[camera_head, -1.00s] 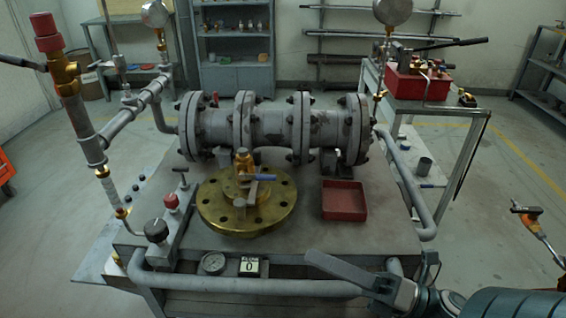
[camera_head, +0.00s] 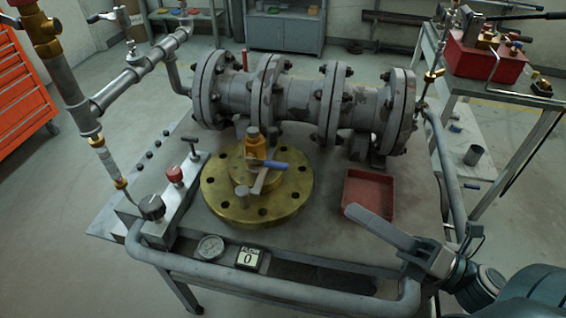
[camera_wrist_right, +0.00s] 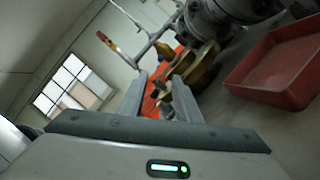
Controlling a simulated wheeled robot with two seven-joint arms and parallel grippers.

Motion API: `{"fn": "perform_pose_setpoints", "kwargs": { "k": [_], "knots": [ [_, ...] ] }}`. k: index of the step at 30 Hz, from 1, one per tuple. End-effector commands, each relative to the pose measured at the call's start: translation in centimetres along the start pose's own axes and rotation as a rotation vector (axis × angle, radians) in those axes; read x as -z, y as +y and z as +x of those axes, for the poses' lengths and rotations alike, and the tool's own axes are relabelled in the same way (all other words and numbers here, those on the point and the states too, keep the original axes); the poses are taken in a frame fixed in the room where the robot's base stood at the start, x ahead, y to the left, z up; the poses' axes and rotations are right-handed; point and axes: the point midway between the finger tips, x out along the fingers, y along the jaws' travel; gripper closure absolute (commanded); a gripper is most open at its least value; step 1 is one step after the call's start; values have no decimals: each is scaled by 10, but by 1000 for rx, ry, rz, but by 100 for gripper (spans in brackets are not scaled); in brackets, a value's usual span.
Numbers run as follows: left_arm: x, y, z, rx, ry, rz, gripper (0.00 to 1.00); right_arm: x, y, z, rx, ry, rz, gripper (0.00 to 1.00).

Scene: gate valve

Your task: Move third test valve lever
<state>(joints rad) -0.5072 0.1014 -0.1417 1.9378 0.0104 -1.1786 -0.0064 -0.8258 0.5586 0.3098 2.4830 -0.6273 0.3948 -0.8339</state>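A metal block on the bench's left carries a black knob (camera_head: 151,206), a red knob (camera_head: 175,175) and a dark T-shaped handle (camera_head: 191,146). Which of these is the third test valve lever, I cannot tell for sure. A brass flange (camera_head: 290,206) lies beside the block with a brass valve (camera_head: 257,147) and a blue-tipped lever (camera_head: 272,166) on it. My right gripper (camera_head: 352,212) is at the front right of the bench, close to the red tray, apart from the levers. Its two fingers are spread and empty in the wrist view (camera_wrist_right: 161,77). My left gripper is not in view.
A large flanged grey pipe (camera_head: 300,100) spans the bench's back. A red tray (camera_head: 368,190) sits right of the flange. A red cabinet (camera_head: 18,95) stands at left.

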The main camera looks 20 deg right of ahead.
Motion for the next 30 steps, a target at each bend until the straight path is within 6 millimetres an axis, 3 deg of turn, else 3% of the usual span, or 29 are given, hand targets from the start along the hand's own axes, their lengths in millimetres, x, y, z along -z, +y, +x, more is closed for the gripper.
{"fn": "perform_pose_setpoints", "kwargs": {
  "k": [11,30],
  "knots": [
    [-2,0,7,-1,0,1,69,-1,1,16,-3,0,1,70],
    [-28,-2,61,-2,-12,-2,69,-1,2,89,-2,1,-2,70]
  ]
}}
